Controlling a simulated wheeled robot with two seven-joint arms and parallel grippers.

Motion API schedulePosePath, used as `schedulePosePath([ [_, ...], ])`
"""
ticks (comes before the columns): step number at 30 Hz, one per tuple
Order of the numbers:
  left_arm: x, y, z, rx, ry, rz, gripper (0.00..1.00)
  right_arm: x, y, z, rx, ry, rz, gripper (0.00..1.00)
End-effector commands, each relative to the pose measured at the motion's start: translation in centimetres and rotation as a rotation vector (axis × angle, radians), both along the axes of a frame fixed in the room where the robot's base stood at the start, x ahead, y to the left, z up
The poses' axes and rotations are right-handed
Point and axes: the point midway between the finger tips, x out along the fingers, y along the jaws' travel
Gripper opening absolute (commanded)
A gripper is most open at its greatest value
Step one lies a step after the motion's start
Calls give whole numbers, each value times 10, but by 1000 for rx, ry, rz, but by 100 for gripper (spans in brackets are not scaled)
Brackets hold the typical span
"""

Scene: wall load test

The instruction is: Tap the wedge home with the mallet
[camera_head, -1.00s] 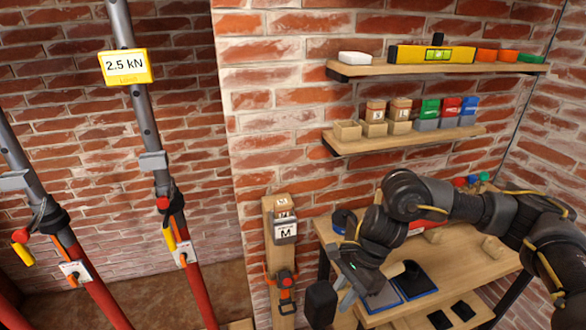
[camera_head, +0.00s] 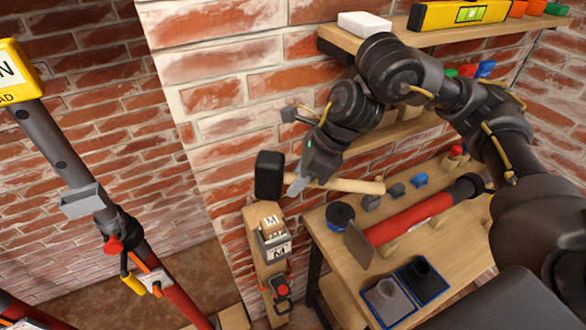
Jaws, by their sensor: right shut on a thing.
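The mallet (camera_head: 349,184) has a black head (camera_head: 269,176) and a pale wooden handle that points right. My right gripper (camera_head: 302,181) is shut on the handle close to the head. It holds the mallet in the air, with the head above the wooden post. A small wooden block marked M (camera_head: 270,222), which looks like the wedge, sits in a grey holder (camera_head: 275,242), also marked M, at the post's top. The head is up and slightly left of this block, apart from it. How deep the block sits is unclear. My left gripper is not in view.
A workbench (camera_head: 330,262) right of the post carries a red tube (camera_head: 409,219), a blue roll (camera_head: 340,216) and two blue-edged trays (camera_head: 421,276). A red-and-grey prop (camera_head: 60,150) stands left. A shelf (camera_head: 395,36) holding a yellow level (camera_head: 459,14) is behind my arm.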

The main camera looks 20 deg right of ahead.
Motion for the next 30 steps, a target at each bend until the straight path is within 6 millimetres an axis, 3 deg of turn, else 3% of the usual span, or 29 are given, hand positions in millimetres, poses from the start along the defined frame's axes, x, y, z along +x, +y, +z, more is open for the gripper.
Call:
schedulePosePath([
  [8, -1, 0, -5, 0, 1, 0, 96, -1, -2, -7, 1, -1, -4, 0],
  [24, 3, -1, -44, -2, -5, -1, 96, 0, -2, -60, 1, -2, -3, 0],
  [30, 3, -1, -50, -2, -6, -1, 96, 0, -2, -70, 1, -2, -3, 0],
])
